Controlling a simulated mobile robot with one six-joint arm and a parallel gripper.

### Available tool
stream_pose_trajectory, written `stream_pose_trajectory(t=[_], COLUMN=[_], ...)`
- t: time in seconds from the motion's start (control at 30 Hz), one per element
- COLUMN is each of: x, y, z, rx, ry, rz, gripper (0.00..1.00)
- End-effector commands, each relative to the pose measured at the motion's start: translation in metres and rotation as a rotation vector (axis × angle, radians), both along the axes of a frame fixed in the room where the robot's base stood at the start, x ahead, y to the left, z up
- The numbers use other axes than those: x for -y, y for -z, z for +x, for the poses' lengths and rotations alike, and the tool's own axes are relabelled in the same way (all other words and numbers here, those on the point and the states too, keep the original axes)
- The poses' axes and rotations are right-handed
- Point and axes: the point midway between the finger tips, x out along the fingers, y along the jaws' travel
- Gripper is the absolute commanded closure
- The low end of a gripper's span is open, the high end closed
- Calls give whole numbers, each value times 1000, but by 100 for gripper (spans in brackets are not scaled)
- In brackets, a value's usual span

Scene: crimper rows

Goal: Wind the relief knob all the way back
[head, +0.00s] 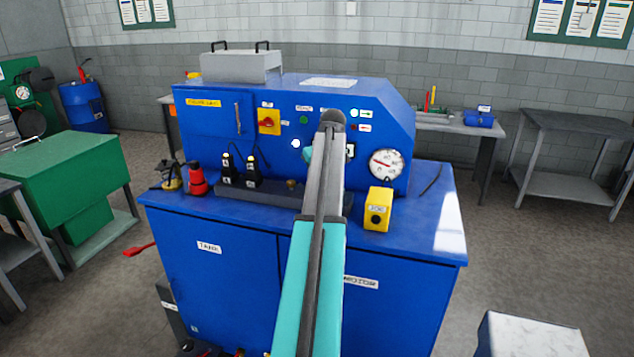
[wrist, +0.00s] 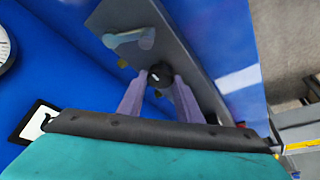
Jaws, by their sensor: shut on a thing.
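In the wrist view a small black knob (wrist: 159,74) with a white mark on its face stands out from a grey block (wrist: 190,62). I take it for the relief knob. My gripper (wrist: 160,82) has its two purple fingers on either side of it, shut on it. A pale grey-blue T-shaped handle (wrist: 128,38) sits on the same block just beyond. In the head view my arm covers the gripper and the knob. The grey block (head: 262,193) shows there on the blue bench top, partly behind the arm.
The blue bench (head: 210,270) carries a dial gauge (head: 386,163), a yellow box (head: 377,208), a red bottle-like part (head: 197,181) and two black plugs with cables (head: 229,170).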

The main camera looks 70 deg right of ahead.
Motion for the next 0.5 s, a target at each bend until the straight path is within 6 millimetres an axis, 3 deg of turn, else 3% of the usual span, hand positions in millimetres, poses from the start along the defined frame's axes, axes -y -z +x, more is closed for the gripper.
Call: stream_pose_trajectory(t=[0.5], x=[5], y=[1], z=[-1], rx=[-1], ry=[-413], rz=[0], gripper=[91])
